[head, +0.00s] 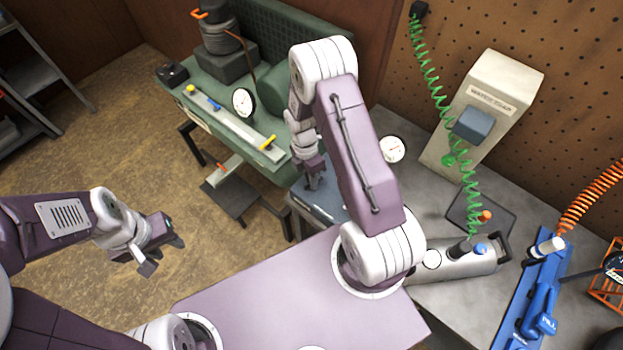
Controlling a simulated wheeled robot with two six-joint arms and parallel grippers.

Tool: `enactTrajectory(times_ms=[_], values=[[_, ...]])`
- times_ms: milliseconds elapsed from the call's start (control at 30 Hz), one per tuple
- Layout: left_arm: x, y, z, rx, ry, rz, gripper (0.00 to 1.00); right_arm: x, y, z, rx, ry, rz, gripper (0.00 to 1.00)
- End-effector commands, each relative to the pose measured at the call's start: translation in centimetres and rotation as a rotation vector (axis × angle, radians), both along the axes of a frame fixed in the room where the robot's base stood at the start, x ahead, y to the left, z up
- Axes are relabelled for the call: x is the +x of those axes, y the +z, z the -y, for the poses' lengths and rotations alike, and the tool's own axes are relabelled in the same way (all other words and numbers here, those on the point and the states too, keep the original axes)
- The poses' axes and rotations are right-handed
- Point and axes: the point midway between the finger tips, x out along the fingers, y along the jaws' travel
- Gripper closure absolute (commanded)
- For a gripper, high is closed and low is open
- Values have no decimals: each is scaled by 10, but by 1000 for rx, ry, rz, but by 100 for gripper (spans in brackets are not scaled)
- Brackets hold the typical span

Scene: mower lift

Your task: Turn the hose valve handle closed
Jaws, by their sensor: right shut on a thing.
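My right gripper (314,178) points down over a blue-grey surface (318,203) at the left end of the grey bench. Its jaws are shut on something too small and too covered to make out. My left gripper (163,257) is open and empty over the bare floor at left. I cannot tell which part is the hose valve handle. A green coiled hose (440,103) hangs down to a grey unit (463,263) with a blue knob (481,249). An orange knob (485,216) shows just above it. An orange coiled hose (590,195) hangs at far right.
A green bench (275,155) with gauge and coloured levers stands at the back. A blue tool (540,305) lies at right on the grey bench (425,205).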

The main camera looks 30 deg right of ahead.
Motion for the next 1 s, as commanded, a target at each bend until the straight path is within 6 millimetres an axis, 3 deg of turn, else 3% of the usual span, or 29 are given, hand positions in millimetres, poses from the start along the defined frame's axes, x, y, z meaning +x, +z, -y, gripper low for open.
enactTrajectory(times_ms=[1000], values=[[0,-16,0,0,0,0,63,1,-1,5,1,-960,1,100]])
